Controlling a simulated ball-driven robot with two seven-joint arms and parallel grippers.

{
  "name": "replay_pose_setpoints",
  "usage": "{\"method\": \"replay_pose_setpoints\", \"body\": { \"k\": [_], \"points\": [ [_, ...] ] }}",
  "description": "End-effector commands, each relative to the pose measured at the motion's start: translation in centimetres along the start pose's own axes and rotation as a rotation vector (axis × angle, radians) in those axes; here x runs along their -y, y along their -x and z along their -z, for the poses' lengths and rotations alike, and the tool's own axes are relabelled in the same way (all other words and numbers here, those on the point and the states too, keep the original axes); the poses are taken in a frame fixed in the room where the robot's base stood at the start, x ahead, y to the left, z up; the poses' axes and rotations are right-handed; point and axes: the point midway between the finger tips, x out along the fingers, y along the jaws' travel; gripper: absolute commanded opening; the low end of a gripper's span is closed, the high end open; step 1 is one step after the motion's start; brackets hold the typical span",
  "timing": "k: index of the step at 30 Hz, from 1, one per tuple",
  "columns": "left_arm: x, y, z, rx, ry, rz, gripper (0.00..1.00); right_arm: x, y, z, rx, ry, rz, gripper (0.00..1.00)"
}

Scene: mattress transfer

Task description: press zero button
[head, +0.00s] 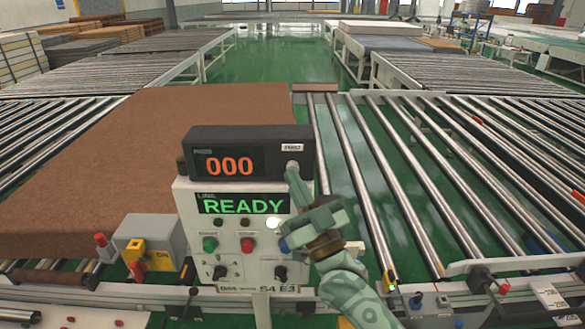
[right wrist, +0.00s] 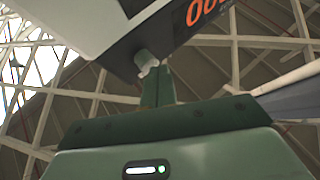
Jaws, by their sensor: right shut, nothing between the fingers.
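A dark counter box (head: 245,152) with orange digits "000" stands on top of the control panel. A small label (head: 292,147), apparently reading ZERO, is at its upper right. A light grey button (head: 292,165) sits just below that label; it also shows in the right wrist view (right wrist: 147,62). My right gripper (head: 294,176) is shut and empty, its fingertips right at the button. In the right wrist view the fingertips (right wrist: 154,78) overlap the button's lower end; I cannot tell whether it is pressed in. My left gripper is not in view.
A green "READY" display (head: 243,204) is below the counter. Coloured buttons and switches fill the white panel (head: 222,262). A yellow switch box (head: 148,243) stands at left. A brown mattress sheet (head: 170,120) lies on the left rollers; the right roller conveyor (head: 375,170) is bare.

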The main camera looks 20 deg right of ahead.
Motion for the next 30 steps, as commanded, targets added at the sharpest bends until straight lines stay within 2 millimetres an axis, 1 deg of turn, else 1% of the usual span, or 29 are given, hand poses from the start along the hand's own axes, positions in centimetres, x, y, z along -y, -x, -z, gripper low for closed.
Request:
{"method": "replay_pose_setpoints", "body": {
  "k": [6,17,30],
  "points": [
    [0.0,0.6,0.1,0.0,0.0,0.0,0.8,0.5,0.7,0.6,0.0,0.0,0.0,0.0],
    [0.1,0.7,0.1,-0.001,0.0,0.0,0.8,0.7,1.0,0.8,0.0,-0.001,0.0,0.0],
    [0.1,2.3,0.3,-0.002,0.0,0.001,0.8,2.8,3.8,2.9,0.001,0.0,0.0,0.0]
  ]
}}
